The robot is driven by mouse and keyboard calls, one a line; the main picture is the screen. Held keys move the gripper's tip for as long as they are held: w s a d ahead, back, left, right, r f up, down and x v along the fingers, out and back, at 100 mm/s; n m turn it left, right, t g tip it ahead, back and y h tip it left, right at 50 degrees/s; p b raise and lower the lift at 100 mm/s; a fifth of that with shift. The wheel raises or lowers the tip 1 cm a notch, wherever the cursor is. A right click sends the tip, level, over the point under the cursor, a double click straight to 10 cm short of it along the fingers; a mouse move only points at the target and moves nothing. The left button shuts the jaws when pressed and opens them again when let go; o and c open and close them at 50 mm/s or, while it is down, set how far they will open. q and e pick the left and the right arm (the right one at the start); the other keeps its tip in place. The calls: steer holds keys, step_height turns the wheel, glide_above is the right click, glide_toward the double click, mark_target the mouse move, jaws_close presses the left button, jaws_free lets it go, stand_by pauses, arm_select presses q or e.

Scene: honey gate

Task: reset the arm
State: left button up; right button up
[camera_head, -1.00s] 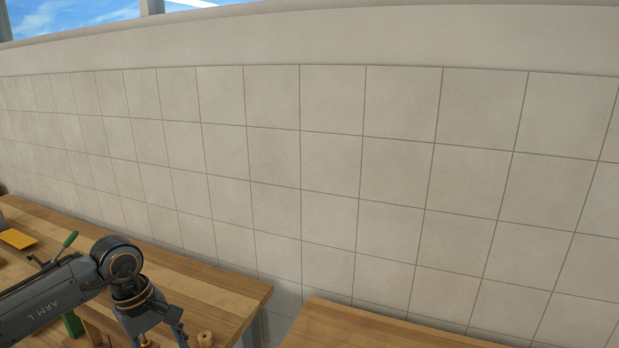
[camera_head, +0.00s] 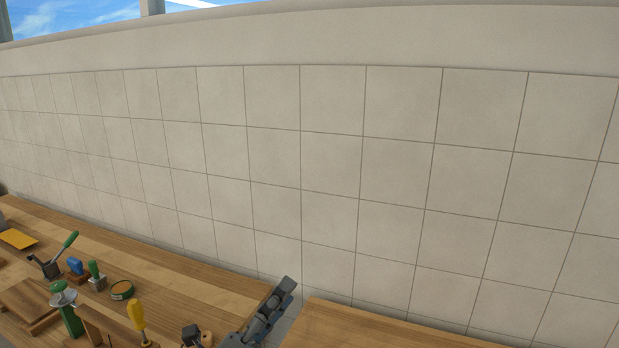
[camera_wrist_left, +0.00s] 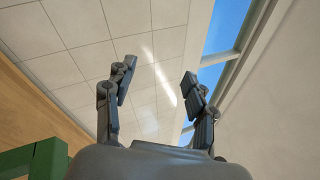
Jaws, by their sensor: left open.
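My left gripper (camera_wrist_left: 160,88) is open and empty in the left wrist view, its two fingers apart and pointing at the ceiling or wall tiles and a strip of sky. In the head view the left gripper (camera_head: 272,312) shows at the bottom, near the right end of the left wooden table (camera_head: 190,268). Only part of it shows there. My right gripper is in neither view.
On the left table lie a yellow-handled tool (camera_head: 137,315), a green-handled tool (camera_head: 68,310), a round tin (camera_head: 121,290), a blue-knobbed tool (camera_head: 76,267) and a yellow sheet (camera_head: 18,239). A second wooden table (camera_head: 360,325) stands right, bare where visible. A tiled wall (camera_head: 330,160) rises behind.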

arm_select(q)
steer(key=s+a+f+n+g+y, duration=0.2)
steer(key=s+a+f+n+y, duration=0.1)
steer(key=a+f+n+y, duration=0.55)
steer(key=s+a+f+n+g+y, duration=0.3)
steer(key=a+f+n+y, duration=0.2)
steer(key=f+n, duration=0.65)
steer(key=s+a+f+n+g, duration=0.1)
steer(key=s+f+n+g, duration=0.4)
steer(key=s, duration=0.5)
steer(key=s+a+f+n+g, duration=0.1)
steer(key=s+f+n+g, duration=0.25)
steer(key=s+f, duration=0.5)
steer(key=s+f+g+b, duration=0.2)
steer(key=s+f+b, duration=0.1)
steer(key=f, duration=2.4)
steer(key=s+a+f+m+g+b, duration=0.1)
steer(key=s+a+f, duration=0.2)
steer(key=s+f, duration=1.3)
steer(key=shift+s+a+f+b, duration=0.15)
steer(key=shift+s+f+b, duration=0.2)
steer(key=shift+f, duration=0.45)
